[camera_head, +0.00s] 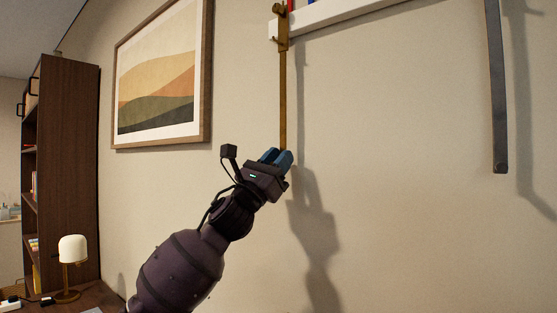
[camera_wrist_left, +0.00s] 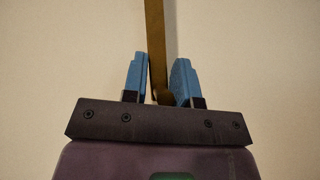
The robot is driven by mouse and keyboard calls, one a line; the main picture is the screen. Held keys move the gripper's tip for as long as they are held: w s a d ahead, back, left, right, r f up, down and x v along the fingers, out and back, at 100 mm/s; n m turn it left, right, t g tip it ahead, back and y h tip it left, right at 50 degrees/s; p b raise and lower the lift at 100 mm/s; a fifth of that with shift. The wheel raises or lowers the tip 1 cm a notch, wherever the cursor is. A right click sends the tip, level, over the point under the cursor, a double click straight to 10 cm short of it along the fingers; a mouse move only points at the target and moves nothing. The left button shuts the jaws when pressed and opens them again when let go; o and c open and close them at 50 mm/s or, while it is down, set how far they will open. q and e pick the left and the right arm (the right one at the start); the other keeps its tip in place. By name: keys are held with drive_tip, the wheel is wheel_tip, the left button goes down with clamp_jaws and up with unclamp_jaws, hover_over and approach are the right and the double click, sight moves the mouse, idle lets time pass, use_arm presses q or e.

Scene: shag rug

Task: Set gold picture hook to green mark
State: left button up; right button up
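The gold picture hook (camera_head: 283,95) is a long, thin gold strip hanging upright from a white rail (camera_head: 335,12) at the top of the head view. Its lower end reaches my left gripper (camera_head: 277,157). In the left wrist view the strip (camera_wrist_left: 155,45) comes down between the blue fingertips (camera_wrist_left: 159,80), with narrow gaps showing beside it. The left gripper looks open around the strip's lower end. Red and blue marks show at the rail's cut-off top edge. I see no green mark. My right gripper is out of view.
A dark grey strip (camera_head: 497,90) hangs farther right. A framed landscape picture (camera_head: 160,80) is on the wall to the left. A dark bookcase (camera_head: 70,170) and a lamp (camera_head: 72,249) on a desk stand at far left. The wall between the two strips is bare.

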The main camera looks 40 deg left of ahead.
use_arm(q)
clamp_jaws()
drive_tip(key=shift+d, duration=0.3)
drive_tip(key=d+p, duration=0.1)
drive_tip(key=d, duration=0.2)
drive_tip(key=d+p, duration=0.1)
drive_tip(key=d, duration=0.3)
drive_tip(key=s+d+p, duration=0.1)
drive_tip(key=d, duration=0.3)
drive_tip(key=shift+d+p, duration=0.25)
drive_tip(key=shift+p, duration=0.05)
drive_tip(key=o, duration=0.5)
unclamp_jaws()
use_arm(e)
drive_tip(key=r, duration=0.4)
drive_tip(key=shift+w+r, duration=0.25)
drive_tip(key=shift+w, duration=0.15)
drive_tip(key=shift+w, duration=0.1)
